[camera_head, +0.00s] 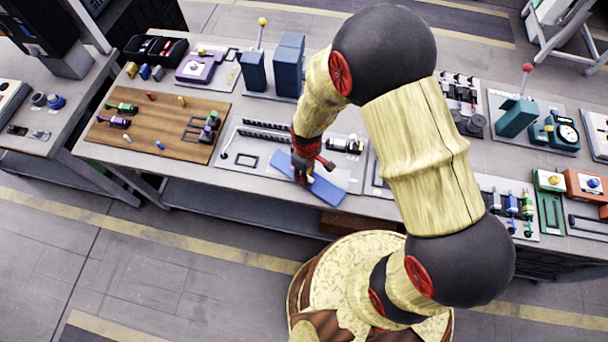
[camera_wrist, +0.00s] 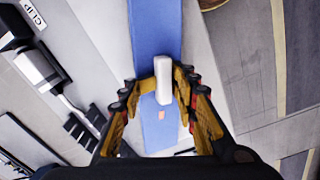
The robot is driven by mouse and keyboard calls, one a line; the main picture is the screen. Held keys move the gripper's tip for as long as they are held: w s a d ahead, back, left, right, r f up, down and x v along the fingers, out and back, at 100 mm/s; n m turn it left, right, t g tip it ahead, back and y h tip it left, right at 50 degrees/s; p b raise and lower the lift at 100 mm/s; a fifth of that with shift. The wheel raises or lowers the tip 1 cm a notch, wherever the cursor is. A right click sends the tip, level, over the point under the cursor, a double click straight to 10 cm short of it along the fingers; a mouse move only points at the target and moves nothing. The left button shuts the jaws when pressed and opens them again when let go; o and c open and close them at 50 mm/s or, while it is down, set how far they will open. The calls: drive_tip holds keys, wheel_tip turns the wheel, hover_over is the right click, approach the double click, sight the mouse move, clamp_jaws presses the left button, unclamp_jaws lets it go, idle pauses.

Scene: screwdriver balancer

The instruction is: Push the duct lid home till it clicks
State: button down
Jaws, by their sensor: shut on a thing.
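A long blue strip, which I take to be the duct lid (camera_head: 327,191), lies aslant near the front edge of the bench. In the wrist view the blue lid (camera_wrist: 153,25) runs lengthwise under my fingers, with a white grip (camera_wrist: 162,78) on it. My gripper (camera_head: 302,177) is over the middle of the lid. In the wrist view my gripper (camera_wrist: 167,90) is shut on the white grip. The slotted black-and-white duct (camera_head: 265,132) lies behind the lid on a pale panel. I cannot tell whether the lid touches the bench.
A wooden board (camera_head: 165,120) with small coloured tools stands to the left. Blue blocks (camera_head: 288,62) stand behind the duct. A white-and-black part (camera_head: 345,144) sits just right of the duct. My arm hides part of the bench on the right.

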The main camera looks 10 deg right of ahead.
drive_tip(key=shift+r+p, duration=0.45)
drive_tip(key=shift+r, duration=0.15)
drive_tip(key=shift+a+r+p, duration=0.1)
drive_tip(key=shift+r+p, duration=1.55)
drive_tip(key=shift+r, duration=0.85)
drive_tip(key=shift+f, duration=0.1)
